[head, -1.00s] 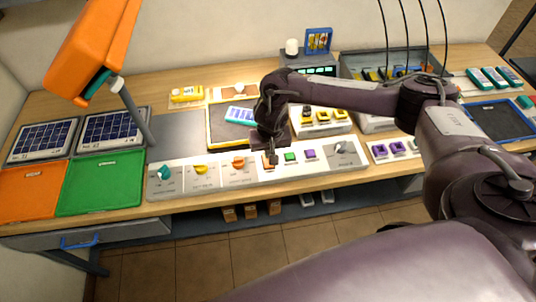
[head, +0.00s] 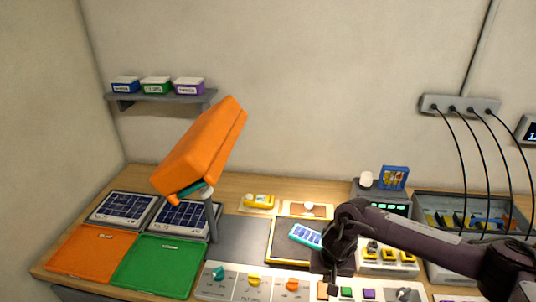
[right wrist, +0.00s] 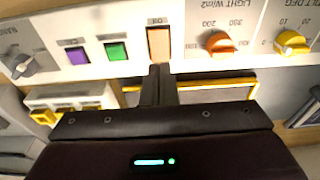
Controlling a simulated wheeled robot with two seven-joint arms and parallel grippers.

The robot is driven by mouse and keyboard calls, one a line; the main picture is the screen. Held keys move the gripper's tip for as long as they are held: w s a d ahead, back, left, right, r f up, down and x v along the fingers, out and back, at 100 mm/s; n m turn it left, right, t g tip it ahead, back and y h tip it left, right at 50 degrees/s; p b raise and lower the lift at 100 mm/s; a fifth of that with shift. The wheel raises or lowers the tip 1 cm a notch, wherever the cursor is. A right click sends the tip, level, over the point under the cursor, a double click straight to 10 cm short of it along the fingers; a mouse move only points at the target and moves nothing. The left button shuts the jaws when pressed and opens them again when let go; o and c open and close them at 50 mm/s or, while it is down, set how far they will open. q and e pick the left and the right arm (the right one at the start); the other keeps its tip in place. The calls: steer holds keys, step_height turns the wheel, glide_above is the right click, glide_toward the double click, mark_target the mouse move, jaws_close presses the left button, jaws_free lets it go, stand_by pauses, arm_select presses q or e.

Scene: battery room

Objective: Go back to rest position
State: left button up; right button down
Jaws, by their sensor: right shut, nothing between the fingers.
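My right gripper (head: 330,284) is over the front control panel (head: 238,288), pointing down, with its fingers shut and empty. In the right wrist view the closed fingertips (right wrist: 159,72) are right by the orange-tan button (right wrist: 158,44); I cannot tell whether they touch it. The button (head: 322,291) also shows beside the fingers in the head view. My left gripper is not in view.
A green button (right wrist: 116,52), a purple button (right wrist: 77,56) and an orange knob (right wrist: 218,44) flank the fingers. A blue cell panel (head: 306,236) lies on a yellow-edged mat behind. An orange lamp (head: 200,150) stands left. Green (head: 155,268) and orange mats (head: 90,250) lie empty.

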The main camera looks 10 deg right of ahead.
steer(key=s+a+f+n+t+y, duration=0.1)
steer(key=s+a+f+n+y, duration=0.15)
steer(key=a, duration=0.85)
steer(key=s+a+r+n+t+y, duration=0.3)
steer(key=s+a+r+n+t, duration=0.15)
steer(key=a+r, duration=0.75)
steer(key=s+d+m+g+h, duration=0.1)
steer(key=s+d+g+h, duration=0.1)
steer(key=s+d, duration=0.55)
steer(key=s+d+m+g+h, duration=0.1)
steer(key=s+d+g+h, duration=0.3)
steer(key=d, duration=0.6)
steer(key=s+f+y+b, duration=0.15)
steer(key=f+b, duration=0.25)
steer(key=f, duration=1.6)
steer(key=s+f+b, duration=0.2)
steer(key=f+b, duration=0.3)
steer(key=f, duration=1.5)
steer(key=s+d+f+b, duration=0.2)
steer(key=s+f, duration=0.7)
steer(key=f, duration=0.2)
steer(key=s+d+f+b, duration=0.2)
steer(key=s+f+b, duration=0.1)
steer(key=s+f, duration=0.7)
steer(key=shift+f+n, duration=0.4)
steer(key=shift+f, duration=0.5)
